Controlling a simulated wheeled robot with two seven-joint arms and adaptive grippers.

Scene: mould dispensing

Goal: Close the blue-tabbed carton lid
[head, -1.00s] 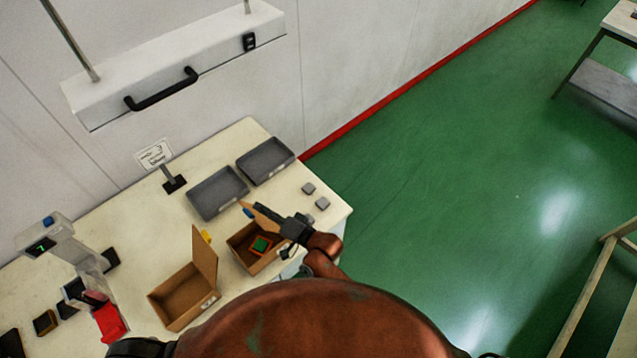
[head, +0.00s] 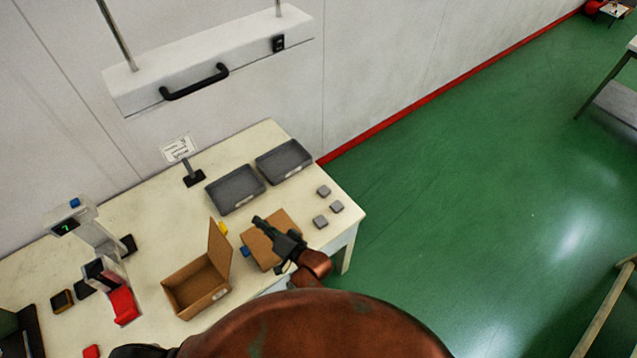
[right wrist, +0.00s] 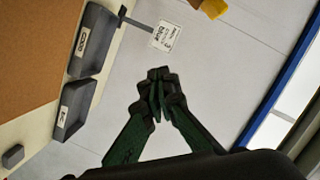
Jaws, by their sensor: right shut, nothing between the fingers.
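The blue-tabbed carton (head: 282,226) stands on the table with its brown lid down over the opening, so its inside is hidden. Its blue tab (head: 246,251) shows at the left corner. I cannot tell whether the lid is fully flush. My right gripper (head: 259,221) is over the lid, shut and empty; whether it touches the lid is unclear. In the right wrist view the shut fingertips (right wrist: 158,76) meet, and a brown panel (right wrist: 35,55), which looks like the lid, fills the upper left.
An open carton with a yellow tab (head: 198,289) stands to the left, its lid upright. Two grey trays (head: 236,190) lie behind. Several small grey blocks (head: 320,222) lie to the right. A dispenser with a red part (head: 124,305) stands at the left.

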